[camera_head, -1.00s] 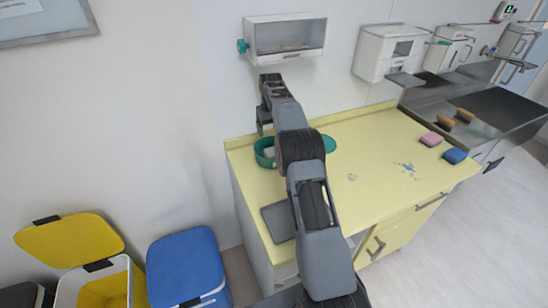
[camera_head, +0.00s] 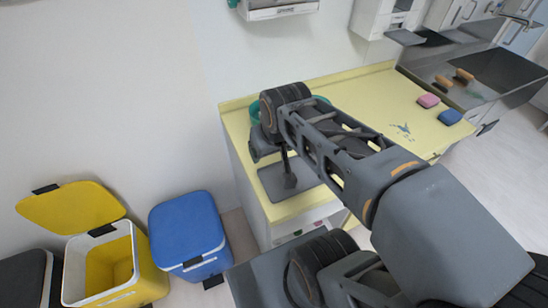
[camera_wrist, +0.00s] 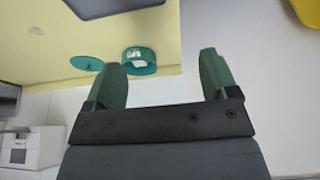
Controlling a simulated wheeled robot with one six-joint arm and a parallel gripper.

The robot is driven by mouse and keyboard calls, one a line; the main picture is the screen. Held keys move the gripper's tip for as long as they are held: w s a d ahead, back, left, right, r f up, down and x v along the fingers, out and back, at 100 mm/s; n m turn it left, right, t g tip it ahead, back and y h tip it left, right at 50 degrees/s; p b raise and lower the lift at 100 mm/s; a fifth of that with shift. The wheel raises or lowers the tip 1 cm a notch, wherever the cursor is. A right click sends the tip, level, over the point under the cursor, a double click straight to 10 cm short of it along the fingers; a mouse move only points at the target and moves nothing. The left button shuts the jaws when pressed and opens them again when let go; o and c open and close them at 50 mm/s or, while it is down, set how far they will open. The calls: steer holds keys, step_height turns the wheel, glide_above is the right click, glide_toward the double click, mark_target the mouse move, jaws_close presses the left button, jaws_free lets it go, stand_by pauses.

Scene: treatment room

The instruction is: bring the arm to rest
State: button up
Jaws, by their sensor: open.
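My arm crosses the head view, now folded back close to the camera, with its elbow at the lower right and its far end over the left part of the yellow counter (camera_head: 352,88). My gripper (camera_wrist: 164,80) shows clearly in the wrist view. Its two green fingers stand wide apart with nothing between them. In the head view I cannot make out the fingers.
A grey tray (camera_head: 272,183) lies at the counter's left front, under my arm. A pink block (camera_head: 428,100) and a blue block (camera_head: 450,117) sit at the right. An open yellow bin (camera_head: 150,262) and a closed blue bin (camera_head: 186,225) stand on the floor at the left.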

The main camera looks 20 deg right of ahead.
steer(key=shift+s+a+f, duration=0.2)
steer(key=shift+s+f, duration=0.6)
steer(key=shift+s, duration=0.25)
stand_by(0.7)
